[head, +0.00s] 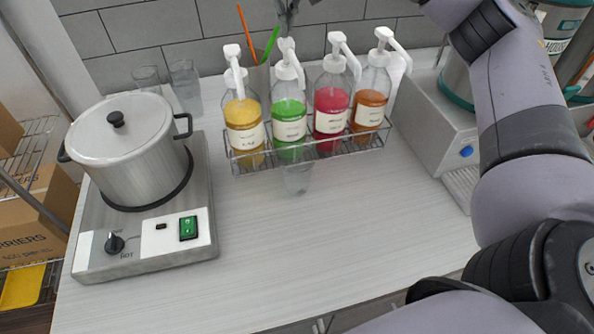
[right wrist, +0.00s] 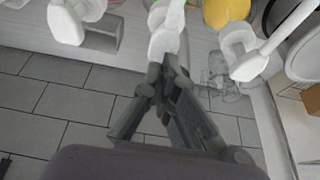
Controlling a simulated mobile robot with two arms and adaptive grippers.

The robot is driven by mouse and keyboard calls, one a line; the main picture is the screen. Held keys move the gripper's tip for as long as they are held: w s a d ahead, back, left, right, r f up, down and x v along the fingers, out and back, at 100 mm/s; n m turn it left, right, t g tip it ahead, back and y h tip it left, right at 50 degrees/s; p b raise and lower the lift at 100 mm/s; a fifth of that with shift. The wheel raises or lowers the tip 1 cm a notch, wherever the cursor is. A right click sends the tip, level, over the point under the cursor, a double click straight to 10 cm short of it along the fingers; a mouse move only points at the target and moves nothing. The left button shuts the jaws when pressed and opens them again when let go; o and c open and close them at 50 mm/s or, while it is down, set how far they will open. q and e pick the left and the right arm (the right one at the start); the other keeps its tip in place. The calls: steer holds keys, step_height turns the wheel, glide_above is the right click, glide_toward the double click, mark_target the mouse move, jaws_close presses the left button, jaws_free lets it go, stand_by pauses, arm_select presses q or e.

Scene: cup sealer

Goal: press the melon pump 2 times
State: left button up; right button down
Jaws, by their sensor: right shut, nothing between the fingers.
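The melon pump is the white pump head (head: 288,62) on the bottle of green syrup (head: 289,122), second from the left in the wire rack; its label is too small to read. In the right wrist view, the white pump head (right wrist: 164,42) stands just beyond my fingertips. My right gripper (head: 287,14) is shut and empty above this pump head, partly cut off by the top edge. Its closed fingers also show in the right wrist view (right wrist: 164,72). Contact with the pump cannot be told. A clear cup (head: 297,180) stands below and in front of the green bottle.
Yellow (head: 243,122), red (head: 331,105) and orange (head: 370,100) syrup bottles flank it closely in the wire rack (head: 345,148). A pot (head: 125,150) on a hot plate stands left. Clear cups (head: 185,85) stand behind. The front counter is clear.

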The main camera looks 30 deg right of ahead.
mark_target(287, 42)
steer(key=shift+f, duration=0.1)
stand_by(0.3)
steer(key=shift+s+f+b, duration=0.1)
steer(key=shift+f+b, duration=1.1)
steer(key=shift+f, duration=1.05)
steer(key=shift+r+p, duration=2.05)
steer(key=shift+r, duration=0.2)
steer(key=shift+f, duration=0.1)
